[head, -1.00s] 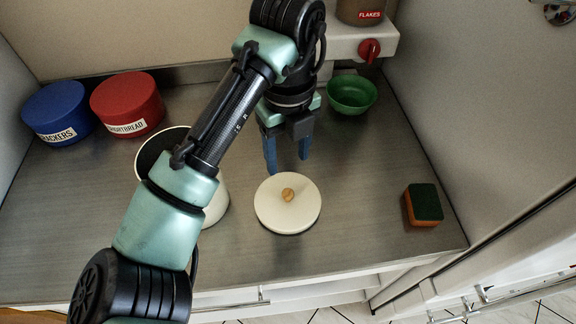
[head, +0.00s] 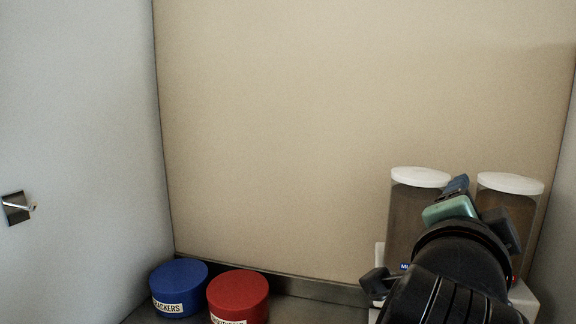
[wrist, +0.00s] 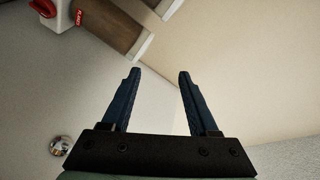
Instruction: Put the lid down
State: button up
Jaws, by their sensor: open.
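The lid is in neither current view, and the counter where it lay is out of frame. In the wrist view my gripper (wrist: 158,76) is open, its two blue fingers apart with nothing between them. In the head view my gripper (head: 456,187) is raised at the right in front of the dispensers, partly hidden by my own arm.
Two white-capped dispensers (head: 404,215) stand at the back right; one also shows in the wrist view (wrist: 112,28) with a red knob (wrist: 46,7). A blue tin (head: 178,283) and a red tin (head: 238,292) stand at lower left. The back wall (head: 300,130) is bare.

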jog(key=s+a+r+n+t+y, duration=0.3)
jog(key=s+a+r+n+t, duration=0.1)
jog(key=a+r+n, duration=0.1)
jog(key=s+a+r+n+t+y, duration=0.3)
jog(key=a+r+n+t+y, duration=0.1)
jog(key=a+n, duration=0.3)
jog(key=s+a+r+n+t+y, duration=0.3)
jog(key=s+a+r+n+t, duration=0.1)
jog(key=a+n, duration=0.3)
jog(key=a+r+t, duration=0.1)
jog(key=a, duration=0.1)
jog(key=shift+s+a+r, duration=0.3)
jog(key=shift+s+r, duration=0.05)
